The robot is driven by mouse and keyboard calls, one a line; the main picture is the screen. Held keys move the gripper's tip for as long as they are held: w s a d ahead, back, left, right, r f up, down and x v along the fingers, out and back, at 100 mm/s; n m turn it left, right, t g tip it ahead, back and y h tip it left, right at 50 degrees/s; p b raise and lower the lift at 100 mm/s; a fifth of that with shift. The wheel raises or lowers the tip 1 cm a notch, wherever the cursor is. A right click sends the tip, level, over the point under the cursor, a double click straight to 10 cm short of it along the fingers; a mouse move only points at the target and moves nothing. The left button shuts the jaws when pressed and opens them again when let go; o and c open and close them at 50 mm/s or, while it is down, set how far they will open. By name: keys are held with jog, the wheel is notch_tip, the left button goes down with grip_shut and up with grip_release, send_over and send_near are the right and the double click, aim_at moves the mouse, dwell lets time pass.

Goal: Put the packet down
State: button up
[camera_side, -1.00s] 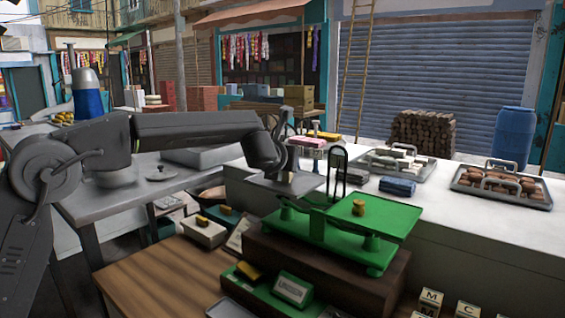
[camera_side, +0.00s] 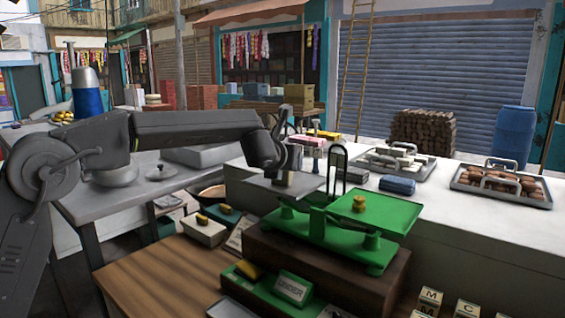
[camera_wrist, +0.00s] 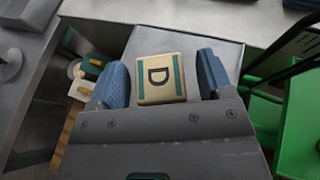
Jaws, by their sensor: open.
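A cream packet (camera_wrist: 160,78) with teal stripes and a dark letter D lies on the grey pan (camera_wrist: 218,52) in the wrist view. The two blue fingers of my gripper (camera_wrist: 165,80) stand on either side of it, open; a narrow gap shows at the right finger, and I cannot tell if the left one touches. In the side view my gripper (camera_side: 287,170) is over the grey pan (camera_side: 268,184) of the green balance (camera_side: 325,228); the packet is hard to make out there. A brass weight (camera_side: 358,203) sits on the green pan (camera_side: 385,212).
The balance stands on a dark wooden block (camera_side: 320,272). A thin dark arched frame (camera_side: 339,160) rises close right of my gripper. Blue packets (camera_side: 397,185) and a tray of brown pieces (camera_side: 500,187) rest on the white counter (camera_side: 480,235) to the right.

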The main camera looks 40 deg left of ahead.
jog(key=v, duration=1.2)
jog(key=s+a+f+n+g+h, duration=0.1)
jog(key=s+f+n, duration=0.4)
jog(key=s+n, duration=0.5)
jog(key=s+a+f+n+g+h, duration=0.1)
jog(key=s+f+n, duration=0.4)
jog(key=s+n, duration=0.5)
jog(key=s+f+n+g+h, duration=0.3)
jog(key=s+f+n+g, duration=0.1)
jog(key=s+n, duration=0.6)
jog(key=shift+s+a+f+n+g, duration=0.4)
jog(key=shift+f+n, duration=0.2)
jog(key=shift+n, duration=0.2)
jog(key=shift+o, duration=0.4)
dwell(0.8)
